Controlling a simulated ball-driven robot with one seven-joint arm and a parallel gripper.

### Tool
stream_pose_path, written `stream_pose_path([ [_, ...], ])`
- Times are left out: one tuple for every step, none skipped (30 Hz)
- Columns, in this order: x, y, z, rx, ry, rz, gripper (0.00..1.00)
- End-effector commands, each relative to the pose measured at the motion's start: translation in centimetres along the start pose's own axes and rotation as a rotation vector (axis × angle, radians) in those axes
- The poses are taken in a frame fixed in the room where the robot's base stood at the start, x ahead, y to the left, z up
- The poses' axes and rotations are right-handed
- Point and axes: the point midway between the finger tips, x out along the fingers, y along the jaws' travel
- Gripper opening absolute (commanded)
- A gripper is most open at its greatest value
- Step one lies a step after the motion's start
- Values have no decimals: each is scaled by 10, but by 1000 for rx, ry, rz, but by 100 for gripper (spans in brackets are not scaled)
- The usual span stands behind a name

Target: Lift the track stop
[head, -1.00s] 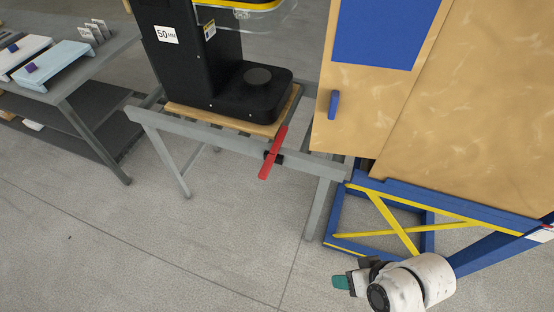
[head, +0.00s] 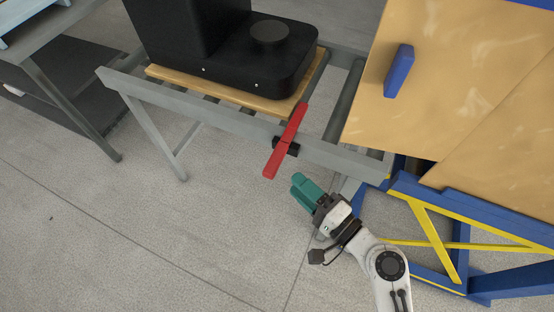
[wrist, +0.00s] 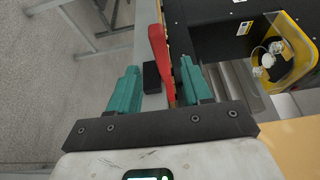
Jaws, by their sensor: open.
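The track stop is a red flat bar (head: 285,141) on a small black pivot block (head: 292,149), fixed to the side rail of the grey roller track (head: 222,124). The bar stands tilted, its upper end above the rail and its lower end below it. My gripper (head: 302,185) has teal fingers and is just below and to the right of the bar's lower end in the head view. In the wrist view the red bar (wrist: 160,55) shows beyond and between the two open fingers, nearer the right one. The black block (wrist: 151,76) shows beside it. The gripper holds nothing.
A black machine (head: 230,50) stands on a wooden board (head: 218,94) on the track. A tan panel with a blue handle (head: 399,71) and a blue and yellow frame (head: 436,240) stand at the right. A grey table (head: 62,55) is at the left. The floor in front is clear.

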Motion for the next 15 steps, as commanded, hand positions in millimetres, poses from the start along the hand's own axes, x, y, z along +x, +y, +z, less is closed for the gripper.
stream_pose_path([
  [10,-2,1,-1,-5,-1,49],
  [16,-2,1,-2,-5,-2,49],
  [23,-2,1,-2,-4,0,49],
  [29,-2,1,-3,-4,0,49],
  [34,-2,1,-2,-4,-1,49],
  [42,-2,1,-2,-5,0,49],
  [47,-2,1,-3,-5,0,49],
  [52,-1,1,-3,-4,1,49],
  [59,-1,1,-3,-4,0,49],
  [63,-1,1,-3,-4,0,49],
  [67,-1,1,-3,-4,1,49],
  [73,-1,1,-4,-4,1,49],
  [76,-1,1,-3,-4,1,49],
  [79,0,1,-3,-4,2,49],
  [82,0,1,-2,-4,2,49],
])
